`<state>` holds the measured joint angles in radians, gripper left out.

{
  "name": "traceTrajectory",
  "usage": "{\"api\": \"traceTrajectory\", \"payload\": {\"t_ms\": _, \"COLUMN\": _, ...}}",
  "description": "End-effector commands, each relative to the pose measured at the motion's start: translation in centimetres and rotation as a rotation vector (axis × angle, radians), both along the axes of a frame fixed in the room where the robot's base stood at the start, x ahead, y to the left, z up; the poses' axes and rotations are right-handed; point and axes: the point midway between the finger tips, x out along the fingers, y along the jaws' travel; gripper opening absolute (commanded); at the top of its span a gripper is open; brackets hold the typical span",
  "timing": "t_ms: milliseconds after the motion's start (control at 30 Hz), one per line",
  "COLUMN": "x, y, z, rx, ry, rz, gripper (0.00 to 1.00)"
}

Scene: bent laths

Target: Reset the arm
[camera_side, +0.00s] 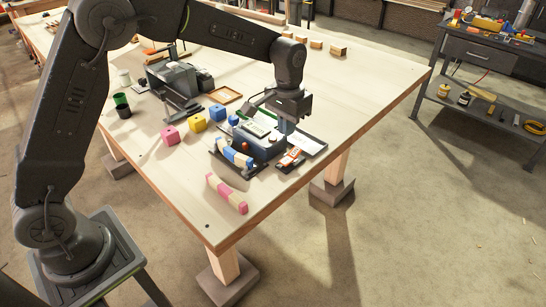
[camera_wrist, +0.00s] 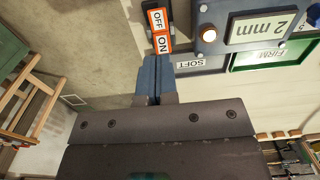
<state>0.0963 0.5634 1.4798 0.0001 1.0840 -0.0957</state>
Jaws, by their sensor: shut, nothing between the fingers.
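My gripper (camera_side: 286,126) hangs over the right part of the bench, just above a grey device (camera_side: 262,140). In the wrist view its two blue-grey fingers (camera_wrist: 154,62) are together with nothing between them. Their tips appear close to an orange and white OFF/ON switch (camera_wrist: 160,32); I cannot tell whether they touch it. Beside it is a blue-grey panel (camera_wrist: 208,35) with a "2 mm" display (camera_wrist: 263,27). A blue and cream lath (camera_side: 234,153) lies in front of the device. A curved pink and cream lath (camera_side: 227,193) lies nearer the bench's front corner.
Pink (camera_side: 170,136), yellow (camera_side: 197,123) and blue (camera_side: 217,111) blocks stand left of the device. A dark machine (camera_side: 175,82) and a green-topped cup (camera_side: 121,103) are farther left. In the wrist view, SOFT (camera_wrist: 195,63) and green-edged FIRM (camera_wrist: 270,57) areas adjoin the panel.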

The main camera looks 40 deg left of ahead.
Motion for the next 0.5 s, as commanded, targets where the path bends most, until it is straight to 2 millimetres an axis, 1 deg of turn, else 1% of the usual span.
{"api": "traceTrajectory", "payload": {"t_ms": 33, "x": -0.7, "y": 0.3, "z": 1.4, "rx": -0.002, "ry": -0.02, "rz": 0.001, "gripper": 0.0}}
{"api": "traceTrajectory", "payload": {"t_ms": 67, "x": -1.2, "y": 0.4, "z": 2.2, "rx": -0.003, "ry": -0.032, "rz": 0.001, "gripper": 0.0}}
{"api": "traceTrajectory", "payload": {"t_ms": 167, "x": -3.7, "y": 1.1, "z": 5.3, "rx": -0.006, "ry": -0.082, "rz": 0.002, "gripper": 0.0}}
{"api": "traceTrajectory", "payload": {"t_ms": 200, "x": -4.9, "y": 1.4, "z": 6.4, "rx": -0.008, "ry": -0.102, "rz": 0.003, "gripper": 0.0}}
{"api": "traceTrajectory", "payload": {"t_ms": 267, "x": -6.8, "y": 1.8, "z": 8.0, "rx": -0.009, "ry": -0.133, "rz": 0.002, "gripper": 0.0}}
{"api": "traceTrajectory", "payload": {"t_ms": 300, "x": -8.1, "y": 2.1, "z": 8.9, "rx": -0.01, "ry": -0.154, "rz": 0.002, "gripper": 0.0}}
{"api": "traceTrajectory", "payload": {"t_ms": 367, "x": -10.1, "y": 2.5, "z": 10.1, "rx": -0.01, "ry": -0.185, "rz": 0.001, "gripper": 0.0}}
{"api": "traceTrajectory", "payload": {"t_ms": 400, "x": -11.5, "y": 2.7, "z": 10.8, "rx": -0.011, "ry": -0.207, "rz": 0.002, "gripper": 0.0}}
{"api": "traceTrajectory", "payload": {"t_ms": 467, "x": -13.5, "y": 3.0, "z": 11.7, "rx": -0.011, "ry": -0.239, "rz": 0.002, "gripper": 0.0}}
{"api": "traceTrajectory", "payload": {"t_ms": 500, "x": -14.9, "y": 3.3, "z": 12.1, "rx": -0.011, "ry": -0.259, "rz": 0.002, "gripper": 0.0}}
